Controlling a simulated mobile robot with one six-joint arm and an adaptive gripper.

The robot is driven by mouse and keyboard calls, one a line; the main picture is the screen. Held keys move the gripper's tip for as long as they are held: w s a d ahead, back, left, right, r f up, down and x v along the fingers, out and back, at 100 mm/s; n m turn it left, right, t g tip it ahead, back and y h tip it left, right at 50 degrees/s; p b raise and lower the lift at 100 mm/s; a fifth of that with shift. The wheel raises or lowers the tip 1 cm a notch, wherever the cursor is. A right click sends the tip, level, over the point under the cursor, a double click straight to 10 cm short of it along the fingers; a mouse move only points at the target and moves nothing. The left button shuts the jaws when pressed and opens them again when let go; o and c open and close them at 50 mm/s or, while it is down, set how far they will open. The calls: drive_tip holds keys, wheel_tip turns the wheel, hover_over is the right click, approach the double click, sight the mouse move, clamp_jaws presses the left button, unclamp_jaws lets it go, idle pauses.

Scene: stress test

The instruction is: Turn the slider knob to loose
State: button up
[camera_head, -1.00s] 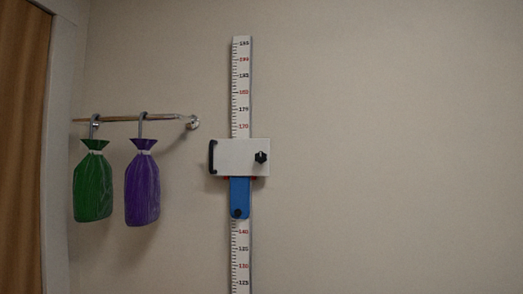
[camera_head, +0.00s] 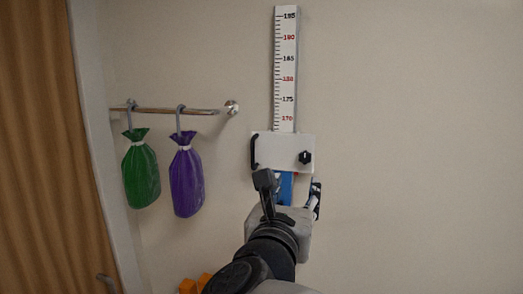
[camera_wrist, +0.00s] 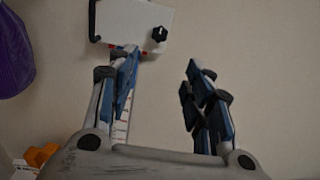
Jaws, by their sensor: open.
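The slider is a white box (camera_head: 280,150) mounted on a vertical ruler (camera_head: 286,70) on the wall. A black knob (camera_head: 305,157) sits on its right side, and a black handle (camera_head: 255,152) on its left. In the wrist view the slider plate (camera_wrist: 135,22) and knob (camera_wrist: 160,33) lie beyond the fingertips, at the top. My gripper (camera_wrist: 160,75) is open and empty, with its fingers apart. The knob's marking is too small to read.
A wall rail (camera_head: 165,110) at left carries a green bag (camera_head: 141,172) and a purple bag (camera_head: 186,178) on hooks. Orange items (camera_head: 195,284) show low down. The wall right of the ruler is clear.

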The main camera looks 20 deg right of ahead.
sight(305, 161)
drive_tip(key=p+x, duration=0.1)
drive_tip(key=x, duration=1.6)
drive_tip(key=shift+p, duration=0.4)
drive_tip(key=shift+c, duration=0.2)
drive_tip(key=c, duration=1)
